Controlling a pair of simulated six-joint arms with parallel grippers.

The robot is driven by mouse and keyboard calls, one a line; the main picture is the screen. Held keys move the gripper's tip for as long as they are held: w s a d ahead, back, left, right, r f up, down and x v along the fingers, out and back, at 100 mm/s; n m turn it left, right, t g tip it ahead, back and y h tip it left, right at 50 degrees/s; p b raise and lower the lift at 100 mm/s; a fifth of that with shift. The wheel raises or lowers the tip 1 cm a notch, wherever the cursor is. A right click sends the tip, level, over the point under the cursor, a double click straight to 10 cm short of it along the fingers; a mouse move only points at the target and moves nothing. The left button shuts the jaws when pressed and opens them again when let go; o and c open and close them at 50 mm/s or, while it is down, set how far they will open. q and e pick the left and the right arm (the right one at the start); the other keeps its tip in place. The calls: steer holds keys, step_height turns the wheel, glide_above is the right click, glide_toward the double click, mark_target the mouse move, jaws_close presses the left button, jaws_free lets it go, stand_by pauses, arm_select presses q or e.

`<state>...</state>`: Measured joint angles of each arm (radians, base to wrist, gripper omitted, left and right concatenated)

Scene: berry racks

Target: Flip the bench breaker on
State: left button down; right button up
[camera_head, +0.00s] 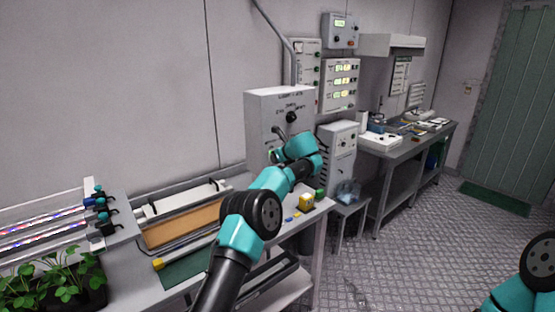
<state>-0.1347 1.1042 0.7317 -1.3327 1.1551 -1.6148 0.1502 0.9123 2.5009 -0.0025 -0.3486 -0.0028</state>
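A grey breaker box (262,110) with small dark lettering stands against the wall at the back of the bench. A dark lever with a round black knob (291,117) shows on its front. Whether the lever is up or down is hard to tell. My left arm reaches up to the box, and its teal wrist covers the lower right of the front. My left gripper (277,153) is at the box's front, just below the lever; its fingers are mostly hidden. Contact with the lever cannot be made out. My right arm shows only at the bottom right corner, its gripper out of frame.
The metal bench (130,262) holds a brown-bottomed tray (185,226), a plant pot (85,290), light tubes and a small yellow block (305,202). Panels hang on the wall right of the box. A grey cabinet (340,150) stands beside it. The floor at right is clear.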

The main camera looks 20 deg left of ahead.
arm_select(q)
steer(key=c, duration=1)
jaws_free()
steer(key=shift+c, duration=0.2)
steer(key=v, duration=1.7)
steer(key=shift+d, duration=0.15)
steer(key=shift+s+f, duration=0.1)
steer(key=shift+s, duration=0.05)
